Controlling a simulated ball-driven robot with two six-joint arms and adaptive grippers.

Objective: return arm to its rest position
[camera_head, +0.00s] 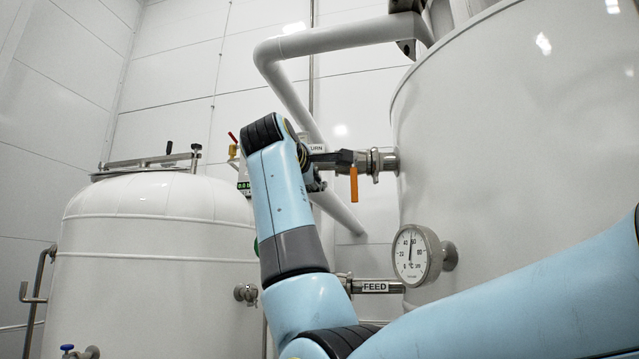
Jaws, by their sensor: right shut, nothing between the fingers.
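My light blue right arm (280,200) comes in from the lower right, bends near the bottom middle and rises to a black-capped wrist. My right gripper (345,157) is small and dark, beside the wrist and pointing right. It is shut and empty. It overlaps in the picture with the valve (375,160) on the right tank's pipe. An orange handle (353,185) hangs down there. I cannot tell whether the fingers touch the valve. My wrist hides part of the label behind it. My left gripper is not in view.
A large white tank (520,130) fills the right side, with a round dial gauge (412,255) on it. A pipe labelled FEED (375,287) runs behind my arm. A smaller white tank (150,260) stands left. A thick bent pipe (330,42) passes above the wrist.

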